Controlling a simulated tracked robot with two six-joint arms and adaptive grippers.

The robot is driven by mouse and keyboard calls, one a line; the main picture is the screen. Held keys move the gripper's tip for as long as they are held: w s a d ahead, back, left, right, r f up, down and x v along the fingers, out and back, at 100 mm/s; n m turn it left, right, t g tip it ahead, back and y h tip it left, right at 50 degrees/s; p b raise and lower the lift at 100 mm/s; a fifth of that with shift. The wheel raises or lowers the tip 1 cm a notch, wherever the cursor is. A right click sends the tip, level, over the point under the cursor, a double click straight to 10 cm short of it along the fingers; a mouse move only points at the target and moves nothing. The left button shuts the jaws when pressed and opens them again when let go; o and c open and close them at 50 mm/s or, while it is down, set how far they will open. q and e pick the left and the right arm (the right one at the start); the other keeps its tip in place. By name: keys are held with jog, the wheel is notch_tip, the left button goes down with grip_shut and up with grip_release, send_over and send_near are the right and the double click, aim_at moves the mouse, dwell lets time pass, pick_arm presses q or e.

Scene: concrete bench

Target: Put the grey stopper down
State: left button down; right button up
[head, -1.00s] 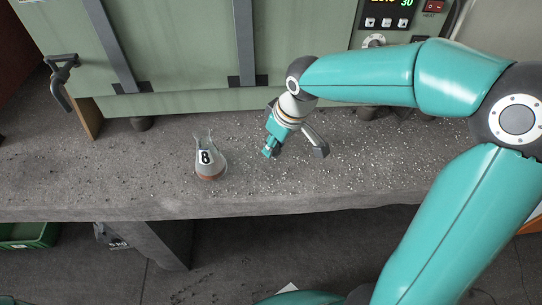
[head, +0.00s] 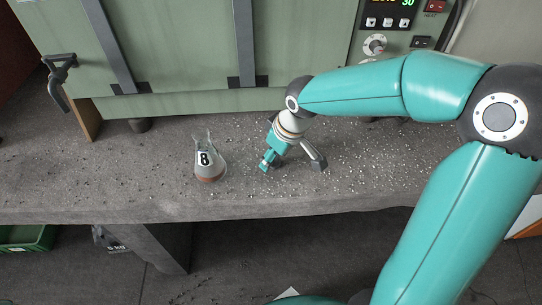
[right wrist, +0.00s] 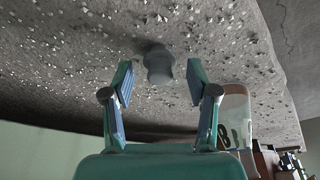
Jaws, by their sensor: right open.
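The grey stopper (right wrist: 159,66) shows in the right wrist view between the fingertips of my right gripper (right wrist: 160,72). It appears to stand on the bench, with a gap to the finger on each side. In the head view my right gripper (head: 292,164) is low over the bench, open, with its fingers spread. I cannot make out the stopper in that view. My left gripper is not in view.
A green oven-like cabinet (head: 185,50) stands behind. The bench's front edge is close. The bench left of the flask is clear.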

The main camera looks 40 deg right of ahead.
jog(key=shift+r, duration=0.5)
jog(key=p+v, duration=0.2)
jog(key=v, duration=0.9)
jog(key=shift+s+p, duration=0.2)
jog(key=shift+p, duration=0.2)
jog(key=shift+r, duration=0.1)
